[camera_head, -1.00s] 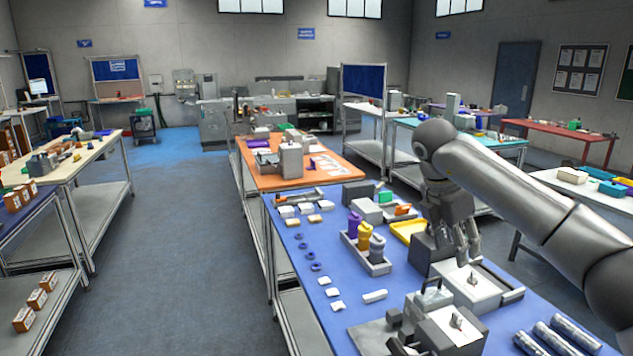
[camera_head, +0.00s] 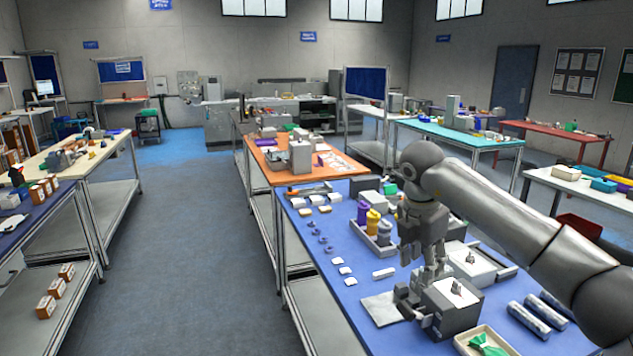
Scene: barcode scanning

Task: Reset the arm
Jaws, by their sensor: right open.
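My right arm (camera_head: 500,215) comes in from the right over the blue-topped table (camera_head: 345,310). Its gripper (camera_head: 433,274) points down, fingers a little apart, and nothing shows between them. It is just above or behind a grey box with a white top (camera_head: 455,292); I cannot tell whether they touch. Part of the table behind the gripper is hidden. My left gripper is not in view.
A rack with purple, yellow and grey bottles (camera_head: 372,223) stands left of my gripper. Silver cylinders (camera_head: 530,318) lie at right. A tray with a green item (camera_head: 487,343) is at the bottom edge. The floor aisle (camera_head: 205,260) at left is clear.

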